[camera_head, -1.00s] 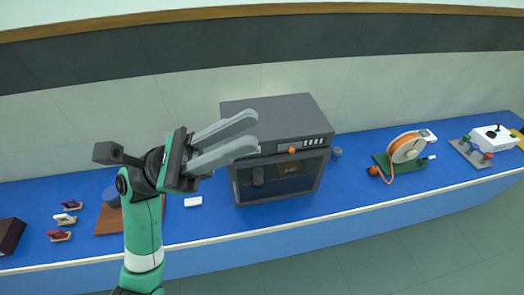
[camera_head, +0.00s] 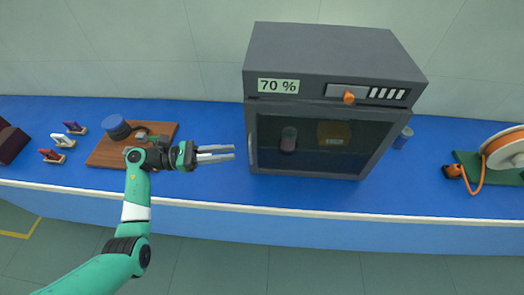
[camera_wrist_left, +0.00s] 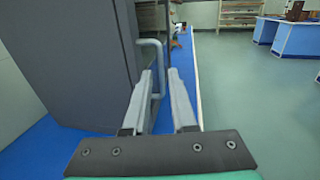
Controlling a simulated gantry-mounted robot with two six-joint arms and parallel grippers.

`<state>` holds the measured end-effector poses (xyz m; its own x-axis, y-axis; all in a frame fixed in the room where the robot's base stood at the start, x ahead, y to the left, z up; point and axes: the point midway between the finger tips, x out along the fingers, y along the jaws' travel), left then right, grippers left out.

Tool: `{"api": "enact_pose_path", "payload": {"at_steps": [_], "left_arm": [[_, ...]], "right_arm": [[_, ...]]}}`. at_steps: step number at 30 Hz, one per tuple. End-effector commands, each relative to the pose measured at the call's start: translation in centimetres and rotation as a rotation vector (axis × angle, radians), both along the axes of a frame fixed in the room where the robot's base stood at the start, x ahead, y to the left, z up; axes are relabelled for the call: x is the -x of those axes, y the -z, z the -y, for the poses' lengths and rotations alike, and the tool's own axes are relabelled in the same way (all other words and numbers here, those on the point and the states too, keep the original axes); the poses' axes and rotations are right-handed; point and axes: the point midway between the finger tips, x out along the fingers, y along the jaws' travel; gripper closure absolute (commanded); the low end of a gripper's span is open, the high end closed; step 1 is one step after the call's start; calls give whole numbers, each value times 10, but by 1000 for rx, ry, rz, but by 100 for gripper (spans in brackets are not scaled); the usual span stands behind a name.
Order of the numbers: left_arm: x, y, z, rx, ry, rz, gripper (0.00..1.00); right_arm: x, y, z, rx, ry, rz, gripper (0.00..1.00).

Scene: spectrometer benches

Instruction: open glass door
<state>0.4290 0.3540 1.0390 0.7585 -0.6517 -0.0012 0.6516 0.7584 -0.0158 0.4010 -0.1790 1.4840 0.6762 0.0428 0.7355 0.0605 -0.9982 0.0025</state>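A dark grey cabinet (camera_head: 335,60) stands on the blue bench with its glass door (camera_head: 320,145) shut. A thin grey bar handle (camera_head: 250,150) runs up the door's left edge; in the left wrist view it is the upright bar (camera_wrist_left: 161,62). My left gripper (camera_head: 233,153) is just left of that edge, its fingers pointing right at it. In the left wrist view its fingers (camera_wrist_left: 160,73) are apart, with the handle showing in the gap. I cannot tell whether the bar is between the fingertips or just beyond them. My right gripper is not in view.
Behind the glass are a pinkish container (camera_head: 288,138) and an orange item (camera_head: 333,131). A wooden board (camera_head: 105,153) with a blue-topped item lies left on the blue bench (camera_head: 215,192).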

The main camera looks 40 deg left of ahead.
Motion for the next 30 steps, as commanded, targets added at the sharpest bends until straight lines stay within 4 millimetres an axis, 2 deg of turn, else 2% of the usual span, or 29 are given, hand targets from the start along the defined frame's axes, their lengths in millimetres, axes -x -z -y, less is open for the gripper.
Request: {"api": "enact_pose_path", "payload": {"at_steps": [6,12,17,24,25,29,30], "left_arm": [[-35,0,33,-1,6,1,75],[-65,0,58,-1,5,1,75],[-76,0,66,0,3,1,75],[-77,0,67,0,1,1,75],[-77,0,67,0,1,1,77],[-77,0,67,0,1,1,100],[-77,0,67,0,1,1,100]], "right_arm": [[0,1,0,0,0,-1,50],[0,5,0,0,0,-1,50],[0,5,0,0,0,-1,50],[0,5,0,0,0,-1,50],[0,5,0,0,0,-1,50],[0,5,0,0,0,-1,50],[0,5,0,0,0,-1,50]]}}
